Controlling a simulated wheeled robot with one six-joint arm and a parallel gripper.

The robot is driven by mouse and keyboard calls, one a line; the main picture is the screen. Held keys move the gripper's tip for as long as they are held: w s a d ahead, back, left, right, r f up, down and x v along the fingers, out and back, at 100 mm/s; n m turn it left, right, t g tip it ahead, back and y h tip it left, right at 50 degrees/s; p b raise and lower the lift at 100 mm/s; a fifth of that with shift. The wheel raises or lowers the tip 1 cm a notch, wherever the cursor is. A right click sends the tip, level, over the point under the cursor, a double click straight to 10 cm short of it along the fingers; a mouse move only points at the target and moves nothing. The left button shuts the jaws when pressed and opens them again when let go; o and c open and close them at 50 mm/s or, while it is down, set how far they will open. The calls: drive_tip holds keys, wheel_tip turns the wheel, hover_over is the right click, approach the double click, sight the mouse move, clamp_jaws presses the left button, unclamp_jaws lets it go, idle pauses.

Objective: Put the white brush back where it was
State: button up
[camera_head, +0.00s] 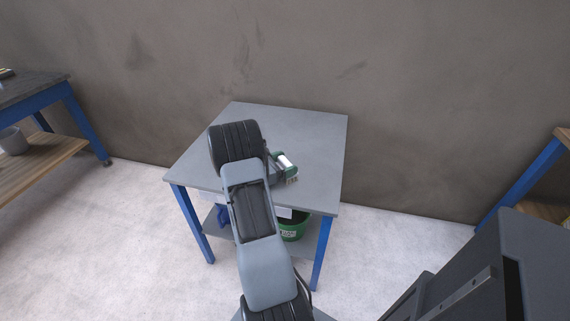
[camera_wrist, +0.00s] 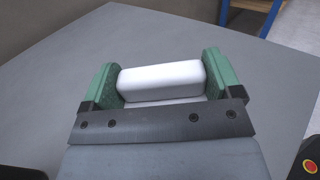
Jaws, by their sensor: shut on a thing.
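The white brush (camera_head: 286,163) is at the right of my arm, over the grey table top in the head view. In the wrist view the white brush (camera_wrist: 162,80) lies crosswise between two green finger pads. My gripper (camera_wrist: 160,82) is shut on it, one pad at each end. Pale bristles show below the brush in the head view. My gripper also shows there (camera_head: 283,168), partly behind my arm. I cannot tell whether the bristles touch the table. The grey table (camera_head: 315,135) has blue legs and is otherwise bare where it shows.
A green bucket (camera_head: 293,228) stands on the lower shelf under the table. A workbench with a wooden shelf (camera_head: 40,165) and a grey pot (camera_head: 13,141) is at the left. Another blue-framed bench (camera_head: 522,185) is at the right. A wall (camera_head: 400,90) stands behind the table.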

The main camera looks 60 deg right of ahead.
drive_tip(key=shift+f, duration=0.15)
drive_tip(key=o, duration=0.9)
drive_tip(key=shift+r, duration=0.25)
drive_tip(key=v, duration=1.2)
drive_tip(key=shift+p, duration=0.3)
drive_tip(key=shift+s+a+r+m+t+y, duration=1)
drive_tip(key=shift+a+r+m+t+y, duration=1.3)
drive_tip(key=shift+a, duration=3.05)
drive_tip(key=shift+s+a+r+m+t+y, duration=0.95)
drive_tip(key=shift+a+m+t+y, duration=0.75)
drive_tip(key=shift+a+y, duration=2.5)
drive_tip(key=shift+s+a+r+m+t+y, duration=1.35)
drive_tip(key=shift+a+m, duration=1.05)
drive_tip(key=shift+a, duration=4.1)
drive_tip(key=shift+w+r+t, duration=0.15)
drive_tip(key=shift+w+t, duration=0.1)
